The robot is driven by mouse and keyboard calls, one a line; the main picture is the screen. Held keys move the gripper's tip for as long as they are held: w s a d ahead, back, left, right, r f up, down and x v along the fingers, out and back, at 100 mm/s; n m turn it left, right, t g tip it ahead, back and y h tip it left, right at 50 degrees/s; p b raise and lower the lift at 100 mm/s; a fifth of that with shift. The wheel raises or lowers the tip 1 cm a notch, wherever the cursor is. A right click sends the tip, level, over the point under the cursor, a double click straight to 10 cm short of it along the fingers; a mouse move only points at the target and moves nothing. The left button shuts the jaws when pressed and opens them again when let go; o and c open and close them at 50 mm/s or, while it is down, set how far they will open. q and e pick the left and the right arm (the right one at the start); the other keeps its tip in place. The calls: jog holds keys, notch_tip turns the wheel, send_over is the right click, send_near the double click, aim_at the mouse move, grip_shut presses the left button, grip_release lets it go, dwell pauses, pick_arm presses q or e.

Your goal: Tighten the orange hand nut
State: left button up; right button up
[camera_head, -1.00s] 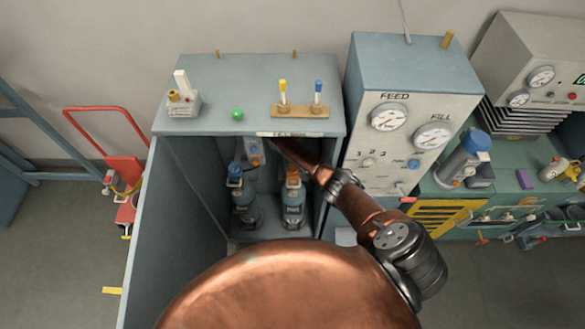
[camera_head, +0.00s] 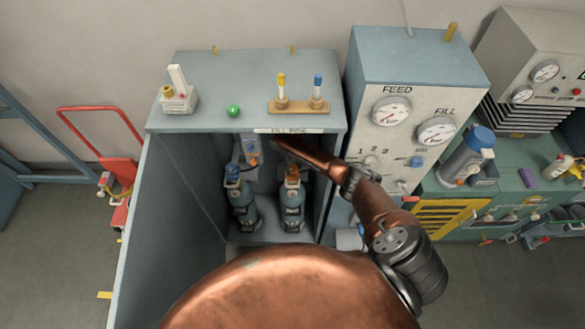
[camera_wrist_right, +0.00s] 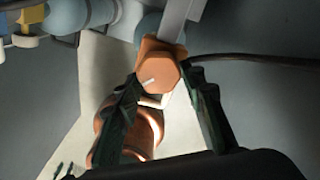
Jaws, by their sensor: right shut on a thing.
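The orange hand nut (camera_wrist_right: 158,70) is a faceted knob with a white mark on its face. It sits at the end of a grey bar. My right gripper (camera_wrist_right: 165,88) is shut on it, with one dark finger on each side. In the head view my right gripper (camera_head: 281,147) is inside the upper part of the cabinet, and the nut cannot be made out there. Below it stands a cylinder with an orange top (camera_head: 292,171). An orange rounded part (camera_wrist_right: 146,128) shows behind the fingers in the wrist view. My left gripper is not in view.
The open cabinet (camera_head: 185,190) has close side walls and a top edge above my arm. A blue-topped cylinder (camera_head: 241,205) stands inside at left. A dark hose (camera_wrist_right: 250,60) runs right from near the nut. The gauge panel (camera_head: 405,140) stands just right.

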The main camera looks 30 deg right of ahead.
aim_at(293, 167)
jog(key=shift+w+r+n, duration=0.2)
jog(key=shift+w+n, duration=0.05)
jog(key=shift+n, duration=0.05)
jog(key=o, duration=1.2)
jog(key=shift+s+f, duration=0.15)
jog(key=shift+c, duration=0.2)
notch_tip(293, 167, up, 8)
jog(key=shift+r, duration=0.2)
jog(key=shift+d, duration=0.1)
